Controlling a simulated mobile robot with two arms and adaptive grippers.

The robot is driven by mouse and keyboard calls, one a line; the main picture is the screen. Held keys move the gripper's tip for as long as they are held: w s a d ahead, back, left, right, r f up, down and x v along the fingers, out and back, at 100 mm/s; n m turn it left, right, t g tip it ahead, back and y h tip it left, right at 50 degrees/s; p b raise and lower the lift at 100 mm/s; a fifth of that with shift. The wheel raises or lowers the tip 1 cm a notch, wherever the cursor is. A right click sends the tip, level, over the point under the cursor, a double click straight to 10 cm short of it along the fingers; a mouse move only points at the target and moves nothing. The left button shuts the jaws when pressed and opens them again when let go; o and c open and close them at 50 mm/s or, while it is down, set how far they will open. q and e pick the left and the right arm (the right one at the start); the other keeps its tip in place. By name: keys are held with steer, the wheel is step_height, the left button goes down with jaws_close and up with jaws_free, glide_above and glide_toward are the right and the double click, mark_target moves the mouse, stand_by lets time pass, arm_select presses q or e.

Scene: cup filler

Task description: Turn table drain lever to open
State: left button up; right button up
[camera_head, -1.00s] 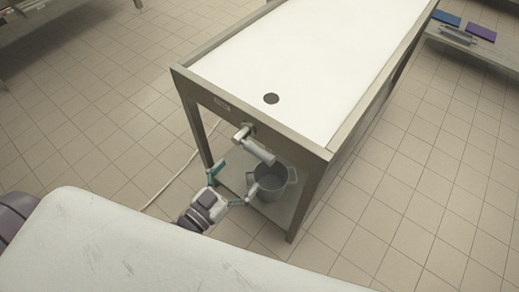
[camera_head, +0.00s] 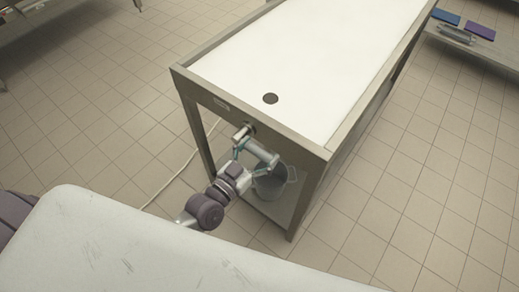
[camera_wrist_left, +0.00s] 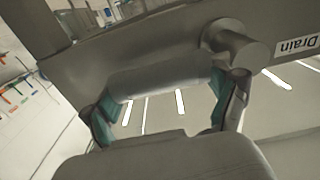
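The drain lever (camera_head: 263,153) is a grey cylindrical handle beside a metal pipe stub (camera_head: 243,133) on the table's end face. In the left wrist view the lever (camera_wrist_left: 160,80) lies across the picture, with a round metal knob (camera_wrist_left: 235,42) at its right end. My left gripper (camera_head: 257,158) is at the lever with its fingers spread. In the left wrist view its teal-padded fingers (camera_wrist_left: 165,97) stand at the lever's two ends; contact is unclear. My right gripper is out of view.
The metal table (camera_head: 340,45) has a white top with a dark drain hole (camera_head: 270,98). A grey bucket (camera_head: 268,187) stands on the lower shelf under the lever, partly hidden by my gripper. A "Drain" label (camera_wrist_left: 298,45) is beside the knob. A cable runs on the floor at left.

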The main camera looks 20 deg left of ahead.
arm_select(q)
steer(key=c, duration=1.1)
steer(key=shift+f, duration=0.1)
steer(key=f+m, duration=0.2)
steer(key=m, duration=0.1)
steer(key=shift+p, duration=0.3)
steer(key=f+m, duration=0.1)
steer(key=m, duration=0.2)
steer(key=shift+w+a+f, duration=0.1)
steer(key=shift+a+f, duration=0.2)
steer(key=shift+f, duration=0.05)
steer(key=w+a+f+m+b, duration=0.2)
steer(key=a+f+m, duration=0.2)
steer(key=m, duration=0.8)
steer(key=shift+a+f+b, duration=0.2)
steer(key=shift+a+b, duration=0.1)
steer(key=shift+a, duration=0.7)
